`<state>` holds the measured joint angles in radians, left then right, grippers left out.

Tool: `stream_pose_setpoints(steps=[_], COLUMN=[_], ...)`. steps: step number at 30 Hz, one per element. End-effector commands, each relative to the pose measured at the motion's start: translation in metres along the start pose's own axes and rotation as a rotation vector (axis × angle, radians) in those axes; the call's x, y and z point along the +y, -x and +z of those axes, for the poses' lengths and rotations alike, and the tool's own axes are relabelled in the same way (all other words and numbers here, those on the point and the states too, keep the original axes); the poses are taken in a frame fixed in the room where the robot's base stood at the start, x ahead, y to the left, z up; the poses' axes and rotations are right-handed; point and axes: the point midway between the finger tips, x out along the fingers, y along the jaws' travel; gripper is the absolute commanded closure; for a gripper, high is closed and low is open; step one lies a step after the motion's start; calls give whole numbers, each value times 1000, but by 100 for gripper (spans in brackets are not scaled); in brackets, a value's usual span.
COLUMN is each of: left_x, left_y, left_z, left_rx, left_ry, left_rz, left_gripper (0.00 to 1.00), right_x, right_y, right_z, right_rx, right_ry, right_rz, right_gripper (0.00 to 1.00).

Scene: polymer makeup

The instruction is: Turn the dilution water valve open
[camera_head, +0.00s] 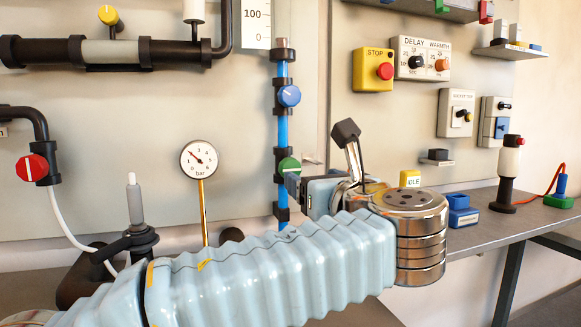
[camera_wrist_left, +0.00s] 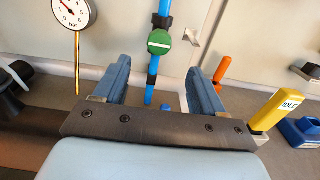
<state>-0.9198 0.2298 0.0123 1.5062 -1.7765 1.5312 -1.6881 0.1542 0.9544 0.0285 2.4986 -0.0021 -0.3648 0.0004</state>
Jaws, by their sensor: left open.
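A vertical blue pipe (camera_head: 282,125) on the wall panel carries a round blue knob (camera_head: 289,95) and, below it, a round green knob (camera_head: 290,166). I cannot read a label that says which knob is the dilution water valve. My left gripper (camera_head: 296,186) is beside the lower pipe, close to the green knob and partly hidden by my wrist. In the left wrist view the left gripper (camera_wrist_left: 158,75) is open and empty. The green knob (camera_wrist_left: 159,42) shows ahead, between and beyond the fingers, with a pale bar across it. My right gripper is not in view.
A pressure gauge (camera_head: 199,159) on a yellow stem stands left of the pipe. A red valve (camera_head: 32,168) is at far left. A yellow IDLE tag (camera_head: 410,178) is behind my wrist; an orange handle (camera_wrist_left: 222,69) is right of the fingers. The STOP box (camera_head: 373,70) is up right.

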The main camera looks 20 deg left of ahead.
Motion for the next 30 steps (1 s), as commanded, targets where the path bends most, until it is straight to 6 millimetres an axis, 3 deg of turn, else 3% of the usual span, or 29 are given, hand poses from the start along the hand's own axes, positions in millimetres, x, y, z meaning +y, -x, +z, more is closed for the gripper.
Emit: stream_pose_setpoints(steps=[6, 13, 18, 26, 30], left_x=[1, 0, 0, 0, 0], left_y=[-53, -94, -107, -109, -109], left_z=[0, 1, 0, 0, 0], left_rx=[1, 1, 1, 0, 1], left_ry=[-1, 0, -1, 0, 0], left_rz=[4, 3, 2, 0, 0], left_gripper=[30, 30, 30, 30, 47], right_x=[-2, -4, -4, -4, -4], right_y=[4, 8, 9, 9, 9], right_z=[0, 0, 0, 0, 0], right_rx=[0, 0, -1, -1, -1], right_ry=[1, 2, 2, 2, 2], right_rz=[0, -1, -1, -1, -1], right_gripper=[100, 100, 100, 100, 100])
